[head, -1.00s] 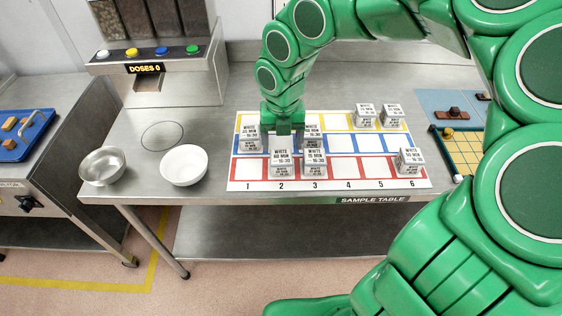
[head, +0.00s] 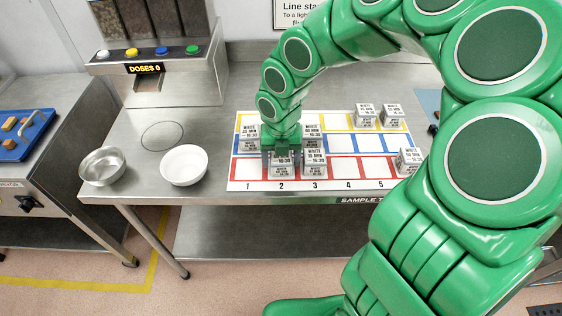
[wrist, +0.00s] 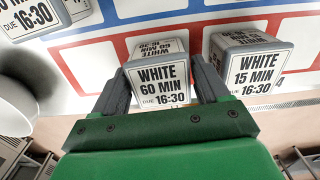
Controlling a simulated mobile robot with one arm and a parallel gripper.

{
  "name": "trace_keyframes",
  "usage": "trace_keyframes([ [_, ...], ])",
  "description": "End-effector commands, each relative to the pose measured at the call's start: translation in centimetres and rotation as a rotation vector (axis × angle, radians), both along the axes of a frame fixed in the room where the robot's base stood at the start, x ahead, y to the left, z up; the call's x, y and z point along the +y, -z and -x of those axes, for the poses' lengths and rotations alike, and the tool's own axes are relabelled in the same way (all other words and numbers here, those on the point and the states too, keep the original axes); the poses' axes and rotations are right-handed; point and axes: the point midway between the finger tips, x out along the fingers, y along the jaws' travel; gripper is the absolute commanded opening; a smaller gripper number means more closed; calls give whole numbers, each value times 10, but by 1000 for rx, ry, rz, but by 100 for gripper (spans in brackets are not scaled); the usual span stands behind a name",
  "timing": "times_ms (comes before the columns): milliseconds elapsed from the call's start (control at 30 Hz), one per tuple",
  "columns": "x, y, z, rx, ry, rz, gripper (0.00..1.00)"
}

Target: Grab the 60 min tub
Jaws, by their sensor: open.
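The 60 min tub (head: 284,170) is a grey-white block-shaped tub in the red row of column 2 on the sample mat (head: 358,182). In the wrist view, the tub (wrist: 160,85) shows its label, WHITE 60 MIN, DUE 16:30. My gripper (head: 281,153) is over this tub, pointing down. In the wrist view, my gripper (wrist: 162,88) is open, with one dark finger on each side of the tub. I cannot tell whether either finger touches it. My arm hides part of the mat behind.
A 15 min tub (wrist: 256,75) stands close on the right, in column 3 in the head view (head: 314,163). Other tubs stand at column 1 (head: 249,139), the back right (head: 366,116) and column 6 (head: 409,160). A white bowl (head: 184,166) is left of the mat.

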Motion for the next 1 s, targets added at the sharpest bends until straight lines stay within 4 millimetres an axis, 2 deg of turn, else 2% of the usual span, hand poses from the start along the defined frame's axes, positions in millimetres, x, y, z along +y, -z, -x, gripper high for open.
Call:
trace_keyframes([
  [67, 0, 0, 0, 0, 0, 0, 71],
  [300, 0, 0, 0, 1, 0, 0, 35],
  [333, 0, 0, 0, 1, 0, 0, 32],
  [667, 1, -4, 0, -1, -1, -1, 32],
  [900, 1, -29, 0, -1, -1, -1, 32],
  [1000, -1, -40, 7, -2, -1, -2, 32],
])
